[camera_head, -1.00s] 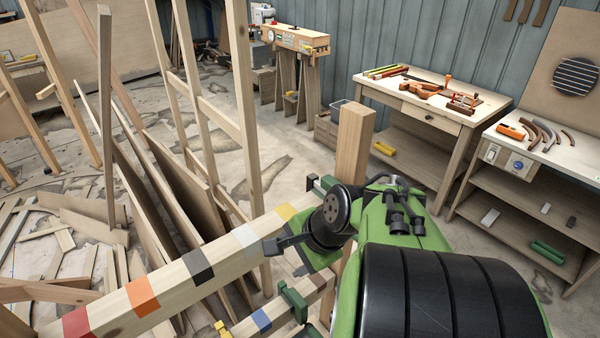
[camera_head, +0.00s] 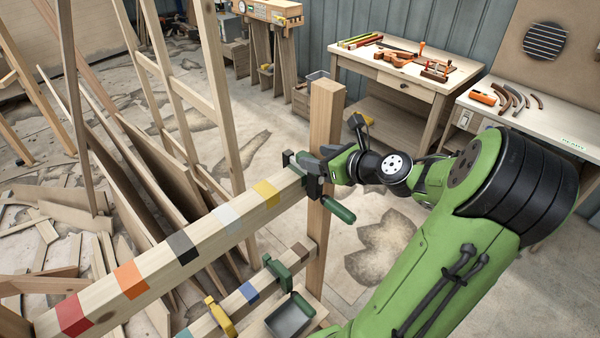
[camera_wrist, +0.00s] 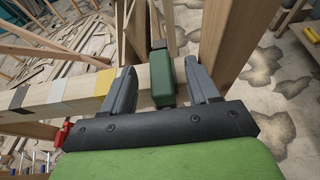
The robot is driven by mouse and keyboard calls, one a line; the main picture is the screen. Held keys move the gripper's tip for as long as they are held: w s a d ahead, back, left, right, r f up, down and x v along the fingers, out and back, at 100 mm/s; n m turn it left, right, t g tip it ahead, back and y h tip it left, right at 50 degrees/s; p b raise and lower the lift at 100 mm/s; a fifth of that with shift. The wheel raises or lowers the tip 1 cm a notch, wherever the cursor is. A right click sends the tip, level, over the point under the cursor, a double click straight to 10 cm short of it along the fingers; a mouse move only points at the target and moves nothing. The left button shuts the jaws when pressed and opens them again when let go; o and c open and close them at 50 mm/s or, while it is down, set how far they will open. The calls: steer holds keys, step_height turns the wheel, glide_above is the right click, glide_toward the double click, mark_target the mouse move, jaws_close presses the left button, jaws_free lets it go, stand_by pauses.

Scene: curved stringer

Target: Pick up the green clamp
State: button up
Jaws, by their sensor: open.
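A green clamp (camera_head: 338,210) sits on the upper striped rail, close against the upright post; its handle hangs below the rail. My gripper (camera_head: 312,178) is at this clamp, and its dark fingers partly hide it. In the wrist view the clamp's green body (camera_wrist: 162,80) stands between the two fingers of my gripper (camera_wrist: 160,72). The fingers are apart, with a gap showing on each side of the clamp. A second green clamp (camera_head: 279,271) sits on the lower rail.
The striped upper rail (camera_head: 150,255) ends at the wooden post (camera_head: 325,125), right beside my fingers. A yellow clamp (camera_head: 220,316) and a dark tray (camera_head: 290,318) are lower down. Leaning boards stand left. A workbench (camera_head: 410,70) stands behind.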

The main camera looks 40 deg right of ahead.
mark_target(305, 154)
steer(key=x, duration=0.5)
steer(key=shift+w+f+b, duration=0.15)
steer(key=shift+w+b, duration=0.15)
steer(key=shift+b, duration=0.1)
steer(key=shift+s+a, duration=0.1)
steer(key=shift+s, duration=0.05)
steer(key=shift+c, duration=0.4)
jaws_close()
step_height(305, 154, up, 10)
steer(key=p, duration=0.3)
